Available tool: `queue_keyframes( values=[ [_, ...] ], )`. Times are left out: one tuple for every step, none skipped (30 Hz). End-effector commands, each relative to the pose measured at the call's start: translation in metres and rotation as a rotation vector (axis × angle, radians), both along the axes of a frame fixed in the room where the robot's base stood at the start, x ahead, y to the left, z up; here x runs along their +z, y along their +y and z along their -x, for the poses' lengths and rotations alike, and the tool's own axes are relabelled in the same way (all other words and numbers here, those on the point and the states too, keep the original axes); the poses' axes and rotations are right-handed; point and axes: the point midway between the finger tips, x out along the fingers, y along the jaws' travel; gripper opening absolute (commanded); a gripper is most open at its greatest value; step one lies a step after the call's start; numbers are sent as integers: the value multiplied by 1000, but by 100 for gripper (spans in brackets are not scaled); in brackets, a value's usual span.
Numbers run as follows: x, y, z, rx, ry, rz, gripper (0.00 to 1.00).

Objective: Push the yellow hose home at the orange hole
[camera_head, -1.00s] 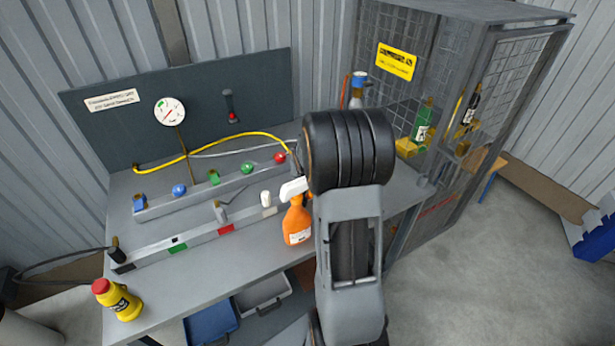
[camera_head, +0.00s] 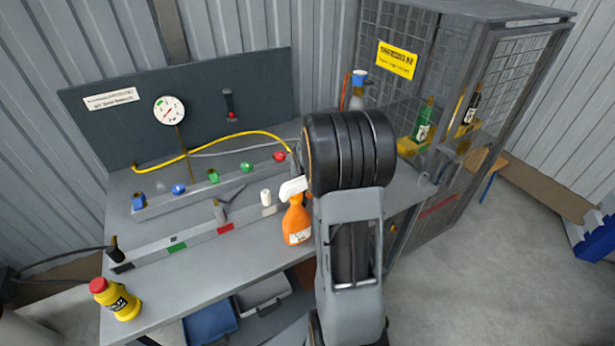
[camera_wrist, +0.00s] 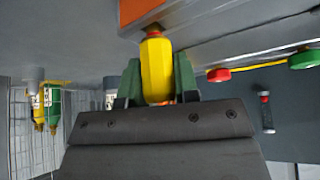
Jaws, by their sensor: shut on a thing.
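My gripper (camera_wrist: 157,75) is shut on the yellow fitting at the end of the hose, its green fingers on either side. The fitting (camera_wrist: 156,66) points at a grey rail (camera_wrist: 215,30), and its reddish tip meets or nearly meets the rail's edge. An orange patch (camera_wrist: 138,8) is on the rail just beyond the tip. The hole itself is hidden, so I cannot tell how deep the tip sits. In the head view the yellow hose (camera_head: 230,137) arches from the back panel towards the right and passes behind my arm, which hides the gripper there.
An orange spray bottle (camera_head: 297,222) stands close left of my arm. Coloured caps, including a red one (camera_head: 279,156), line a rail on the bench. A mesh cabinet (camera_head: 470,90) with bottles stands at right. A yellow bottle (camera_head: 115,299) stands at the front left.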

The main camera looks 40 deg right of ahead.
Motion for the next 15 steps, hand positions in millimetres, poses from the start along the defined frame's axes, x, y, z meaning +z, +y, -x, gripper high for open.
queue_keyframes(
  values=[
    [-3,0,0,0,1,-1,4],
    [-3,0,0,0,1,-1,4],
    [-4,0,0,0,1,-1,4],
    [-4,0,0,0,1,-1,4],
    [-5,0,0,0,1,-1,4],
    [-6,0,0,0,1,-1,4],
    [-6,0,0,0,1,-1,4],
    [-7,0,0,0,1,-1,4],
    [-7,0,0,0,1,-1,4],
    [-8,0,0,0,1,-1,4],
    [-9,0,0,0,1,-1,4],
    [-9,0,0,0,1,-1,4],
    [-10,0,0,0,1,-1,4],
    [-10,0,0,0,1,-1,4],
    [-11,0,0,0,1,-1,4]
  ],
)
